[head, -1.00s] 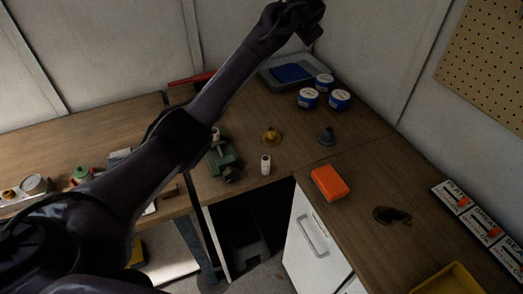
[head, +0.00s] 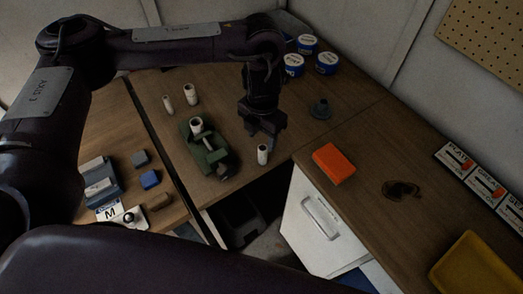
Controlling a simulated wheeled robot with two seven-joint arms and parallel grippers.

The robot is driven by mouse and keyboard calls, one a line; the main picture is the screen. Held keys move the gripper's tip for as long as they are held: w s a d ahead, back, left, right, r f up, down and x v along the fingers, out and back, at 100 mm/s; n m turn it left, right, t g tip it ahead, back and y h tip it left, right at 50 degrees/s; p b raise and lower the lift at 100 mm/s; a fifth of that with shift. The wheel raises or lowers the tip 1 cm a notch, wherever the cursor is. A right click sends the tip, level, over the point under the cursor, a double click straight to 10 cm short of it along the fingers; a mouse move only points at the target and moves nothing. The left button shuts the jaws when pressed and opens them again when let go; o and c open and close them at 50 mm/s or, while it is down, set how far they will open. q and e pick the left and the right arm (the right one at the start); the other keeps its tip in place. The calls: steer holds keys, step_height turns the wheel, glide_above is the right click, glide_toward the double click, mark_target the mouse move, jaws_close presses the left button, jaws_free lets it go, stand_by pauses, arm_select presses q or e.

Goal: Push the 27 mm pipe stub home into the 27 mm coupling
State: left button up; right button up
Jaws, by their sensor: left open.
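A short white cylinder (head: 263,155), which looks like a pipe stub, stands upright near the front edge of the wooden bench. A green vise (head: 205,152) to its left holds a white hollow piece (head: 196,125) upright, open end up; it looks like the coupling. Sizes cannot be read. My left gripper (head: 263,137) points down, open, just behind and above the standing cylinder in the picture; whether they touch cannot be told. Two more white pieces, one wider (head: 190,95) and one thinner (head: 168,104), stand behind the vise. My right gripper is not in view.
A grey conical piece (head: 320,110) stands right of my gripper. Several blue-and-white tins (head: 326,63) stand at the back. An orange box (head: 333,164) lies on the right bench, with a yellow tray (head: 475,268) nearer. A gap opens below the bench's front edge.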

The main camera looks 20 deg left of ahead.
mark_target(263, 148)
arm_select(q)
steer(key=shift+f, duration=0.6)
steer(key=f, duration=0.4)
steer(key=shift+s+d, duration=0.2)
steer(key=shift+s, duration=0.1)
steer(key=shift+w+f, duration=0.1)
steer(key=shift+f, duration=0.25)
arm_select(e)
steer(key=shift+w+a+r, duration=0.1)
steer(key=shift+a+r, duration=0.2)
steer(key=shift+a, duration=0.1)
arm_select(q)
steer(key=c, duration=0.9)
steer(key=shift+c, duration=0.7)
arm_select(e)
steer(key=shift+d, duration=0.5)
arm_select(q)
steer(key=shift+r, duration=0.1)
